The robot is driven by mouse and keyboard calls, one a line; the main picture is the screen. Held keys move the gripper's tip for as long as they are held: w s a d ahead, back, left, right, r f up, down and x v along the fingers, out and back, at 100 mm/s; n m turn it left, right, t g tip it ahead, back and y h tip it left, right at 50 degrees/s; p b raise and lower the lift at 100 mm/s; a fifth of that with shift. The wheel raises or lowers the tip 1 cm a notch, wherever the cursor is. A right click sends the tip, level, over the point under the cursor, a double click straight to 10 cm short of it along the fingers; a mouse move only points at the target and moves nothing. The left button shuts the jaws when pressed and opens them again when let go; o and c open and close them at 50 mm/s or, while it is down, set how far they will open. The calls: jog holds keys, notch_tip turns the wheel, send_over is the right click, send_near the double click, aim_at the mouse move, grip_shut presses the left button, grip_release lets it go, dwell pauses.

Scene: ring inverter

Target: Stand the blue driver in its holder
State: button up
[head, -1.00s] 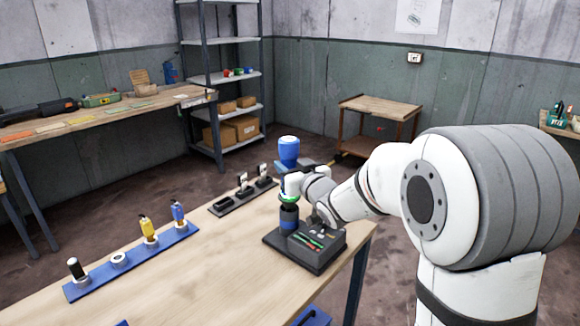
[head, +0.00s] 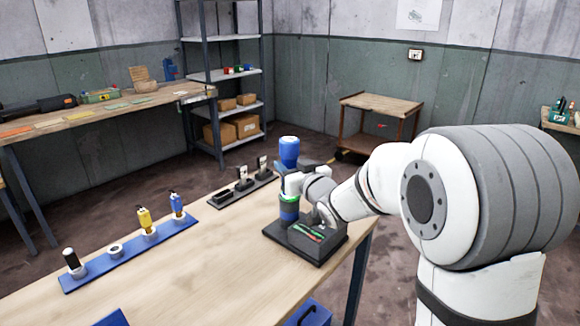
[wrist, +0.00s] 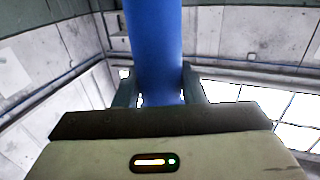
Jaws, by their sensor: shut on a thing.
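My gripper (wrist: 160,88) is shut on a thick blue cylinder, which I take to be the blue driver (wrist: 153,40). In the wrist view it runs up out of the frame between the two dark fingers. In the head view a blue upright shape (head: 289,152) shows at the far end of my arm, above the right part of the table; my wrist hides the grip. A blue rack (head: 130,255) lies on the table at left. It bears a black piece, an open white ring (head: 115,250), a yellow piece and a small blue piece (head: 177,203). Which seat belongs to the driver I cannot tell.
A dark tray (head: 243,190) with small upright pieces lies at the far edge. The front middle of the table (head: 190,285) is clear.

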dwell(0.3)
jog(key=o, duration=1.2)
jog(key=shift+f, duration=0.25)
jog(key=s+d+f+m+g+h+p, duration=0.2)
jog(key=s+d+m+g+h+p, duration=0.5)
jog(key=s+d, duration=1)
jog(key=s+g, duration=0.2)
jog(key=s, duration=0.4)
jog(key=s+f+g+h, duration=0.1)
jog(key=s+g, duration=0.1)
jog(key=s, duration=0.4)
jog(key=s+g, duration=0.1)
jog(key=s, duration=0.5)
jog(key=shift+s+d+f+n+g+h, duration=0.1)
jog(key=shift+d+f+n+g+h, duration=0.1)
jog(key=shift+d+n+g+h, duration=0.2)
